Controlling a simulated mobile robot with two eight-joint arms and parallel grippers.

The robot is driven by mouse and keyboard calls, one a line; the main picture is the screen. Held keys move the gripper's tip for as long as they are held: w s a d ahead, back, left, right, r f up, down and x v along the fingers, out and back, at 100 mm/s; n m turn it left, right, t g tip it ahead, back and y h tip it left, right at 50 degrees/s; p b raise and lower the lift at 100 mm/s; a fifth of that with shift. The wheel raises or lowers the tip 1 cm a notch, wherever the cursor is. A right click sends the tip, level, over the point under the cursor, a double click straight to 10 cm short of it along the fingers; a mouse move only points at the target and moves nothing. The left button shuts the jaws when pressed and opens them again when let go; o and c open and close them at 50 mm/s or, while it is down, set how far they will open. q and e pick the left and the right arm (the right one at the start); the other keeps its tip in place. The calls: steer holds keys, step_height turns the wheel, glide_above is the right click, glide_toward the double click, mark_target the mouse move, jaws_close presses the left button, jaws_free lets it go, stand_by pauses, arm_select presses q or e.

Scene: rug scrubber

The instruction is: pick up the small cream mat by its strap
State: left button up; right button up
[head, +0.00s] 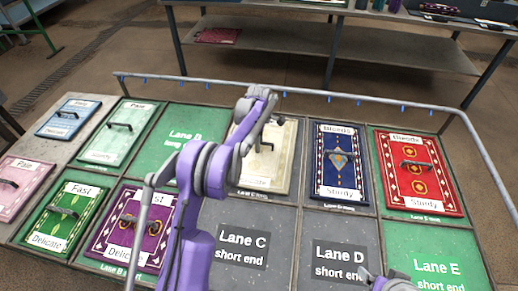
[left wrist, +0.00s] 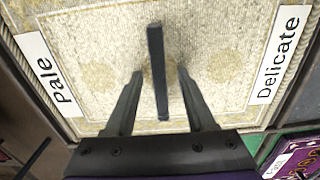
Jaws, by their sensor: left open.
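The small cream mat (head: 283,165) lies flat in the middle of the back row in the head view, partly hidden by my left arm. It fills most of the left wrist view (left wrist: 100,60), with labels reading "Pale" and "Delicate". Its dark strap (left wrist: 158,75) stands out toward the camera. My left gripper (left wrist: 160,72) is open, with one finger on each side of the strap. Gaps show between the strap and both fingers. In the head view my left arm reaches over the mat.
A blue mat (head: 339,185) and a red mat (head: 440,190) lie to the right. A purple mat (head: 113,215) and green mats lie to the left. A grey rail (head: 310,93) runs behind the mats. The grey Lane C short end (head: 228,262) is bare.

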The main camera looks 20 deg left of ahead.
arm_select(q)
jaws_close()
stand_by(1.3)
